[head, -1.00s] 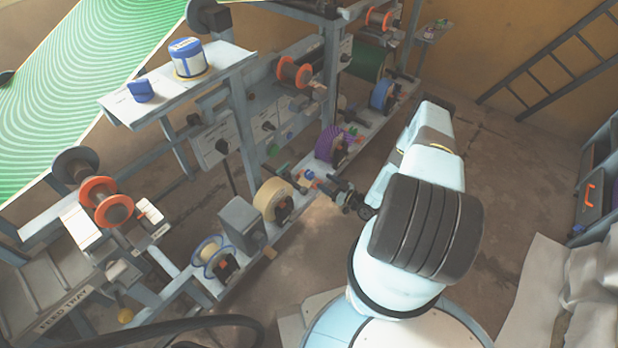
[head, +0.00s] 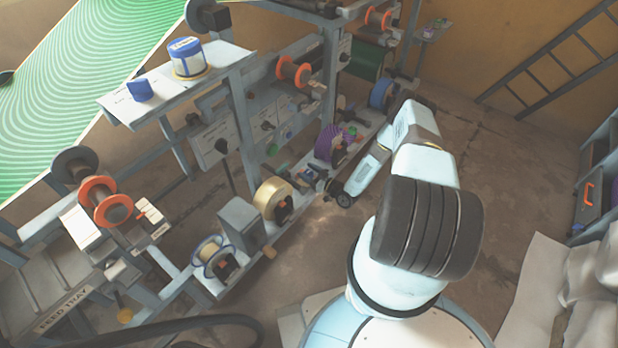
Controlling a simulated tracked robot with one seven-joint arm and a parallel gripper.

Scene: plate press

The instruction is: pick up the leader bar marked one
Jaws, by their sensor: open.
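My gripper (head: 308,176) is small and partly lost against the machine. It is open, at the lower shelf between the tan roll (head: 268,200) and the purple roll (head: 325,148). I cannot make out a leader bar marked one, and no number is readable at this size. Small dark and blue parts lie around the fingers, and I cannot tell whether the fingers touch any of them.
The long lower shelf (head: 290,222) carries several rolls, including a blue-rimmed spool (head: 212,256) and a blue roll (head: 382,94). A grey box (head: 241,222) stands near the tan roll. Floor right of the shelf is clear. A ladder (head: 560,62) leans at the back.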

